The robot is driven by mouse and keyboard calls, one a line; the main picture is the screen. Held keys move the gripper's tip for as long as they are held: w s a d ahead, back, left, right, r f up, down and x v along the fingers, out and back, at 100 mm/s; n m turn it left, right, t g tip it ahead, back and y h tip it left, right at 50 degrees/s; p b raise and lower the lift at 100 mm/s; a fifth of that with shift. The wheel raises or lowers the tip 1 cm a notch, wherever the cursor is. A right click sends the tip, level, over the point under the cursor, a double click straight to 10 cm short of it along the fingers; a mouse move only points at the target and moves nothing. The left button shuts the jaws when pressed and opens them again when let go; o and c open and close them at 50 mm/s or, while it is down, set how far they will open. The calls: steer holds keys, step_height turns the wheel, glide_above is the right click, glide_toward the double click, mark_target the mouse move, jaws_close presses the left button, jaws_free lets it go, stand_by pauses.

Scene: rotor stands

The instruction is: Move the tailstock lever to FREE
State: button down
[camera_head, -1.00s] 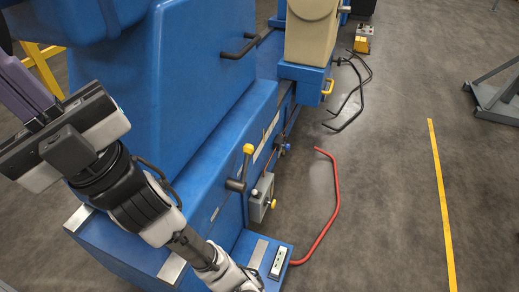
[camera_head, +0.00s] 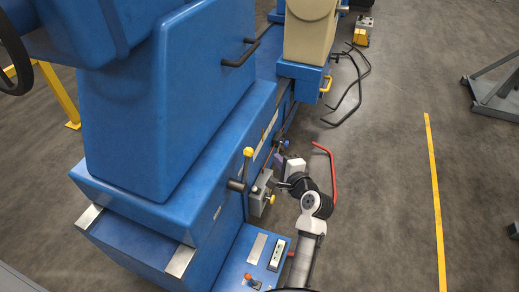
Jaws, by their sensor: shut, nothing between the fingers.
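A lever with a yellow knob (camera_head: 248,152) stands upright from a dark hub on the side of the blue machine. A smaller lever with a blue knob (camera_head: 285,143) is farther along the same side. No label can be read, so I cannot tell which is the tailstock lever or which way is FREE. My gripper (camera_head: 283,159) is beside the machine, close to the blue-knobbed lever and right of the yellow-knobbed one. It is shut and empty. My wrist partly hides its fingers, and I cannot tell whether they touch anything.
A grey box (camera_head: 258,194) with a yellow knob sits on the machine's side below the levers. A red bent bar (camera_head: 334,165) passes behind my arm. Black bent bars (camera_head: 352,100) lie beyond. The floor right of them, by the yellow line (camera_head: 436,190), is clear.

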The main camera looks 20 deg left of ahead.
steer(key=shift+s+d+f+m, duration=0.15)
steer(key=shift+d+f, duration=0.1)
steer(key=shift+f, duration=0.15)
steer(key=shift+s+d+f+m, duration=0.1)
steer(key=shift+d+f+m, duration=0.05)
steer(key=shift+d+f, duration=0.15)
steer(key=w+a+f+p, duration=0.1)
steer(key=w+a+p, duration=0.2)
steer(key=a, duration=0.5)
steer(key=shift+w+a+f, duration=0.2)
steer(key=shift+w+a, duration=0.15)
steer(key=shift+w, duration=0.05)
